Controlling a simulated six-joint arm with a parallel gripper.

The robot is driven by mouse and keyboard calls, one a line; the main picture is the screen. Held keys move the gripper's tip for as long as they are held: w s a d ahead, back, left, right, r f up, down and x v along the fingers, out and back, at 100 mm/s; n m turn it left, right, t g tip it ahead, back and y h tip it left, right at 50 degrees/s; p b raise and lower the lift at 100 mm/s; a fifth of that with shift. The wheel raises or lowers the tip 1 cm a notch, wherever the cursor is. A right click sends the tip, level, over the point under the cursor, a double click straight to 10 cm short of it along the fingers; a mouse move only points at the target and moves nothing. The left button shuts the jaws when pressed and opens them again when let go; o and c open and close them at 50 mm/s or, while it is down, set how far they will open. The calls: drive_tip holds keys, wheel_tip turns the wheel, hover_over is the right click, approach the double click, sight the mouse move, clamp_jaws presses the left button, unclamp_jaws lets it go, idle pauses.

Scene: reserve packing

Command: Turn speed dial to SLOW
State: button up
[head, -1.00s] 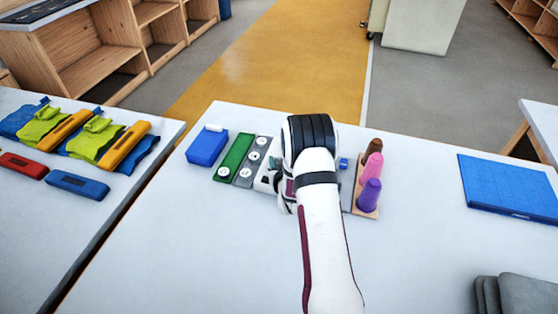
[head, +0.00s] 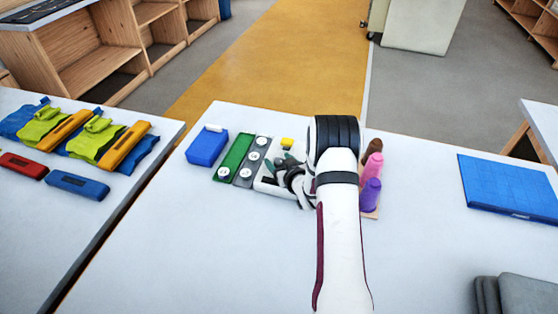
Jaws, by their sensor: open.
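My gripper (head: 281,171) is open and sits low over a pale device (head: 266,187), left of my wrist. Its dark fingers cover part of the device. I cannot make out a speed dial or its setting; it may be hidden behind my gripper or arm. A small yellow piece (head: 287,142) shows just behind the fingers. I cannot tell whether the fingers touch anything.
Left of the device are a grey strip with white round knobs (head: 248,172), a green strip (head: 236,151) and a blue box (head: 207,147). Pink (head: 373,167) and purple (head: 370,193) pegs stand close right of my arm.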

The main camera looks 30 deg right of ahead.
drive_tip(key=shift+s, duration=0.1)
drive_tip(key=v, duration=1.5)
drive_tip(key=shift+s, duration=0.25)
drive_tip(key=shift+a+r, duration=0.1)
drive_tip(key=shift+r, duration=0.05)
drive_tip(key=w+d+g+h, duration=0.1)
drive_tip(key=d, duration=0.1)
drive_tip(key=w+d+g, duration=0.1)
drive_tip(key=d, duration=0.2)
drive_tip(key=w+d+g+h, duration=0.1)
drive_tip(key=d, duration=0.1)
drive_tip(key=shift+w+d+f+h, duration=0.2)
drive_tip(key=shift+w+d+h, duration=0.1)
drive_tip(key=shift+w, duration=0.05)
drive_tip(key=shift+w+d+r+g, duration=0.3)
drive_tip(key=shift+w+d+g, duration=0.05)
drive_tip(key=shift+d+g, duration=0.2)
drive_tip(key=shift+w+d+r+g, duration=0.35)
drive_tip(key=shift+w+d+g, duration=0.05)
drive_tip(key=shift+g, duration=0.15)
drive_tip(key=w+a+r+g+y, duration=0.3)
drive_tip(key=a+r+g+y, duration=0.1)
drive_tip(key=a+r, duration=0.45)
drive_tip(key=x, duration=1.5)
drive_tip(key=shift+w+d+f, duration=0.1)
drive_tip(key=shift+w+d, duration=0.1)
drive_tip(key=shift+d, duration=0.05)
